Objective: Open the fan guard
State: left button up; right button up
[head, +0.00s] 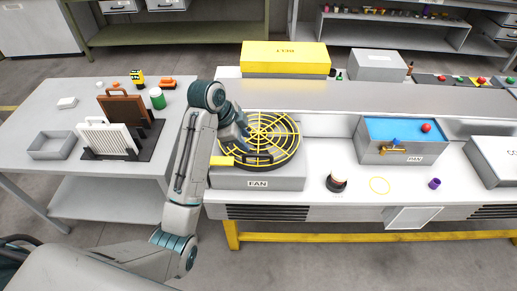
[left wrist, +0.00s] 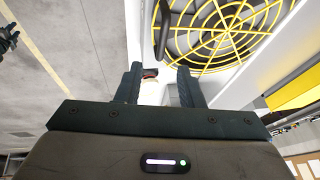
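The fan box (head: 258,183), labelled FAN, sits on the white bench with its round yellow wire guard (head: 283,132) lying flat on top. A black loop handle (head: 262,164) is at the guard's front edge; it also shows in the left wrist view (left wrist: 164,28). A yellow tab (head: 221,161) sticks out at the guard's left. My left gripper (head: 240,145) is over the guard's left part, partly hidden by its arm. In the left wrist view its two fingers (left wrist: 160,85) are apart, with nothing held between them. The guard (left wrist: 225,35) lies beyond them.
A blue-topped box (head: 377,154) stands to the right. A black-and-orange round item (head: 336,183) and a purple cup (head: 434,183) sit on the bench. A grey table (head: 87,178) is at left. A dark jointed part (left wrist: 8,32), likely my right arm, shows at the wrist view's edge.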

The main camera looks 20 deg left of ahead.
aim_at(258, 156)
pick_arm(q)
jog(key=shift+m, duration=0.3)
jog(key=p+x, duration=0.1)
jog(key=x, duration=0.1)
jog(key=p+x, duration=0.1)
jog(key=x, duration=0.2)
jog(key=p+x, duration=0.1)
jog(key=x, duration=0.2)
jog(key=shift+w+d+p, duration=0.25)
jog(key=shift+d+p, duration=0.1)
jog(key=shift+d, duration=0.1)
jog(key=shift+w+d+f, duration=0.1)
jog(key=shift+w+f, duration=0.05)
jog(key=shift+f, duration=0.3)
grip_shut()
